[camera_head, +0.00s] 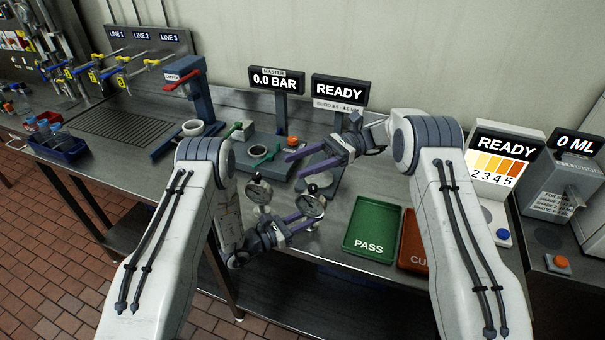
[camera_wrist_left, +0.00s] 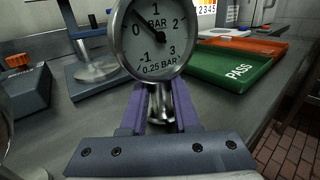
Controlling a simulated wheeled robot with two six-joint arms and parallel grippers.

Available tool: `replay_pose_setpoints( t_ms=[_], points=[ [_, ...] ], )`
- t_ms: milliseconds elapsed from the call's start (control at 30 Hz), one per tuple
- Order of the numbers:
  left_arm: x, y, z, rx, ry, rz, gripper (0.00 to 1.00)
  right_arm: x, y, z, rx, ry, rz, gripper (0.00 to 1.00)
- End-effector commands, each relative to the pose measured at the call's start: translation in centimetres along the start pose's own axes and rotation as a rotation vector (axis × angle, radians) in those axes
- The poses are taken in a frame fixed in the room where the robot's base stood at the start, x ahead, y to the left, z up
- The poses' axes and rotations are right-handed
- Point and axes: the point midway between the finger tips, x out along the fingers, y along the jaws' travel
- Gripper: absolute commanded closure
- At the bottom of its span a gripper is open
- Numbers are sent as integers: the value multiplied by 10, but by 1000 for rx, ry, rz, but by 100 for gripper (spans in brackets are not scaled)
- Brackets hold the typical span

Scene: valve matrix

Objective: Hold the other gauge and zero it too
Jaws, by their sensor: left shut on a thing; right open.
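My left gripper (camera_head: 307,226) is shut on a round pressure gauge (camera_head: 310,206) with a white dial. In the left wrist view the gauge (camera_wrist_left: 157,38) stands upright, its metal stem between the purple fingers (camera_wrist_left: 160,115). Its dial reads BAR, from -1 to 3, and its needle points left, close to the 0. Another round gauge (camera_head: 259,191) is just left of the held one in the head view; what supports it is hidden. My right gripper (camera_head: 300,164) is open above and behind the held gauge, its fingers pointing left, with no contact visible.
A green PASS tray (camera_head: 347,238) and an orange tray (camera_head: 413,257) lie right of the gauges. Bare bench shows behind the PASS tray.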

Motion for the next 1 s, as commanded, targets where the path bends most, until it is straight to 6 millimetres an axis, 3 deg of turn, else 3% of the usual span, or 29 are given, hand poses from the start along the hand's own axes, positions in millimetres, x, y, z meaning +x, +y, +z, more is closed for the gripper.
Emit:
replay_pose_setpoints(
  t_ms=[367,600,767,867,1000],
  points=[
    [0,0,1,1,-2,0,100,-6,1,-2,3,-3,-19,38],
    [0,0,1,1,-2,0,100,-74,19,-60,12,-13,-291,38],
    [0,0,1,1,-2,0,100,-104,35,-90,17,-5,-425,38],
    [0,0,1,1,-2,0,100,-104,35,-96,16,0,-450,38],
    [0,0,1,1,-2,0,100,-85,27,-97,16,1,-447,38]
  ],
)
